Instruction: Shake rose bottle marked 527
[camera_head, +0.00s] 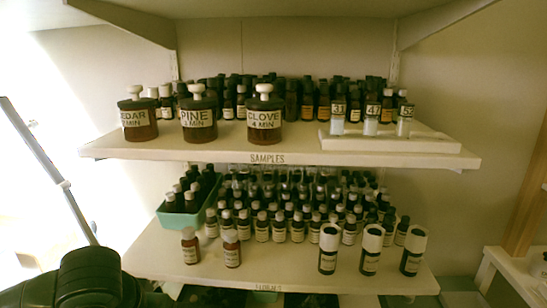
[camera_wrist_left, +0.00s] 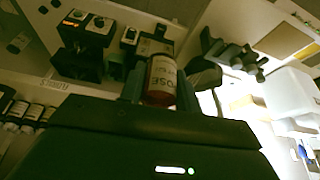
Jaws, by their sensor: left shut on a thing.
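In the left wrist view my left gripper (camera_wrist_left: 158,92) is shut on a small dark red-brown bottle (camera_wrist_left: 161,97). The bottle's white label is partly readable and ends in "OSE"; the number on it cannot be read. The bottle is held off the shelves, and part of it is hidden by the gripper. In the head view a black part of my left arm shows at the lower left, but the left gripper and held bottle are not seen there. My right gripper is in neither view.
The upper shelf (camera_head: 225,154) carries jars marked CEDAR (camera_head: 137,118), PINE (camera_head: 199,117) and CLOVE (camera_head: 264,119), and a white rack (camera_head: 440,145) of numbered vials. The lower shelf (camera_head: 290,272) holds many small bottles and a green tray (camera_head: 186,218).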

